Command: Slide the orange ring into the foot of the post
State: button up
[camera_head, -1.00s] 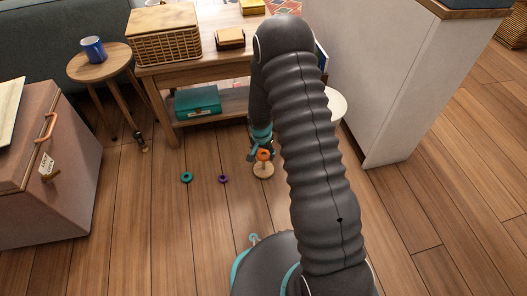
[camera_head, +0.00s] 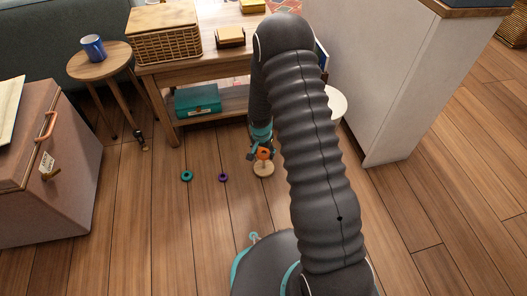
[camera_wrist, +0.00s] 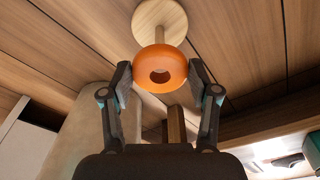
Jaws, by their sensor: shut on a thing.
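The orange ring (camera_wrist: 160,68) is between the fingertips of my gripper (camera_wrist: 161,82) in the wrist view, and both pads touch its sides. In the head view the ring (camera_head: 264,153) shows just above the post's round pale wooden foot (camera_head: 263,171). The foot also shows at the top of the wrist view (camera_wrist: 160,18), with a short length of the post (camera_wrist: 159,36) running from it to behind the ring. I cannot tell whether the post passes through the ring's hole. My gripper (camera_head: 262,150) is partly hidden by my arm in the head view.
A teal ring (camera_head: 187,176) and a purple ring (camera_head: 223,177) lie on the wooden floor to the left. A wooden table (camera_head: 178,71) with a teal box (camera_head: 198,100) on its lower shelf stands behind. A white cabinet (camera_head: 375,85) is at the right.

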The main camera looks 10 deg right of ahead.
aim_at(263, 168)
jog(key=shift+f, duration=4.35)
jog(key=o, duration=1)
jog(key=r, duration=0.8)
jog(key=s+r, duration=0.1)
jog(key=r, duration=0.3)
jog(key=shift+s+a, duration=0.1)
jog(key=shift+a, duration=0.3)
